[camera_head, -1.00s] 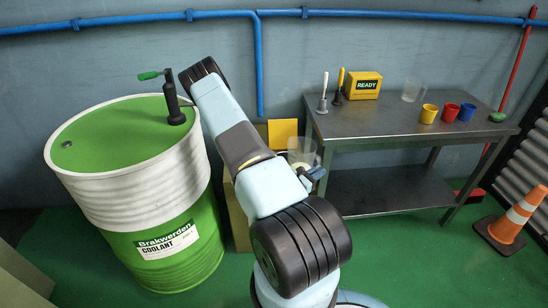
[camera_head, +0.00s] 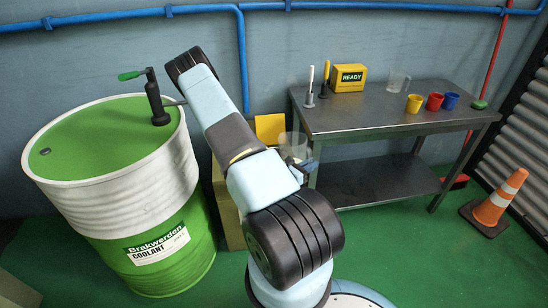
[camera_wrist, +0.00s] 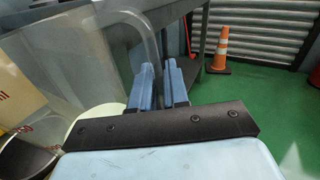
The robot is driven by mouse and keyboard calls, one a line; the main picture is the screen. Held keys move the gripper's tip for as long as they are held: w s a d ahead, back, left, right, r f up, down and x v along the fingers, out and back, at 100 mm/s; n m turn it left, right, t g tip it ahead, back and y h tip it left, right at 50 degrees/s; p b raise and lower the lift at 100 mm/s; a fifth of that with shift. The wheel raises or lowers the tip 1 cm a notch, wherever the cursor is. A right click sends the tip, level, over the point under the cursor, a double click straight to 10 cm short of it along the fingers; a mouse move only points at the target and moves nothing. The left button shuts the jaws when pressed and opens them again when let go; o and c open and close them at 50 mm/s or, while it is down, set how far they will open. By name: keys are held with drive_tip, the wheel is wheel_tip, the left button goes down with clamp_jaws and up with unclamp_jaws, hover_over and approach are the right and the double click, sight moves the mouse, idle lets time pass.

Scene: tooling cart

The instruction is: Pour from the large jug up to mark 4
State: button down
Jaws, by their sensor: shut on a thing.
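A clear jug (camera_head: 292,144) is held by my gripper (camera_head: 298,165), in front of the bench's left end. In the wrist view the clear jug (camera_wrist: 65,60) fills the left side, with red markings at its left. The blue fingers of my gripper (camera_wrist: 160,88) are shut on its handle. I cannot tell the level inside. Another clear jug (camera_head: 398,82) stands upright at the back of the bench. A yellow cup (camera_head: 414,104), a red cup (camera_head: 434,102) and a blue cup (camera_head: 451,101) stand beside it. Mark 4 cannot be made out.
The metal bench (camera_head: 370,118) also carries a yellow READY box (camera_head: 348,78) and two handled tools. A green and white coolant drum (camera_head: 115,190) with a pump stands left of my arm. A traffic cone (camera_head: 494,203) stands at the right. Green floor is clear before the bench.

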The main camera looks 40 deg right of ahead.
sight(301, 148)
drive_tip(key=w+r+n, duration=0.1)
drive_tip(key=r+n, duration=0.1)
drive_tip(key=w+r+n, duration=0.1)
drive_tip(key=w+r, duration=0.1)
drive_tip(key=w+r+n, duration=0.1)
drive_tip(key=r+n, duration=0.1)
drive_tip(key=shift+w+n, duration=0.25)
drive_tip(key=shift+n, duration=0.05)
drive_tip(key=shift+w+f+n+p, duration=0.25)
drive_tip(key=shift+w+n, duration=0.4)
drive_tip(key=shift+n, duration=0.35)
drive_tip(key=shift+w+d+r+n+t+h+p, duration=0.1)
drive_tip(key=shift+w+r+n+p, duration=0.2)
drive_tip(key=shift+w+n, duration=0.4)
drive_tip(key=shift+w+a+r+n+t+h+p, duration=0.15)
drive_tip(key=shift+w+r+n, duration=0.35)
drive_tip(key=shift+n, duration=0.35)
drive_tip(key=shift+w+d+r+n+t+h+p, duration=0.15)
drive_tip(key=shift+w+r+n+p, duration=0.15)
drive_tip(key=shift+w+n, duration=0.4)
drive_tip(key=shift+w+r+n+p, duration=0.15)
drive_tip(key=shift+w+n+p, duration=0.3)
drive_tip(key=shift+w+n, duration=0.55)
drive_tip(key=shift+s+d, duration=0.1)
drive_tip(key=shift+s, duration=0.25)
drive_tip(key=shift+s+d+p, duration=0.15)
drive_tip(key=shift+s+p, duration=0.15)
drive_tip(key=shift+s, duration=0.4)
drive_tip(key=shift+s, duration=0.15)
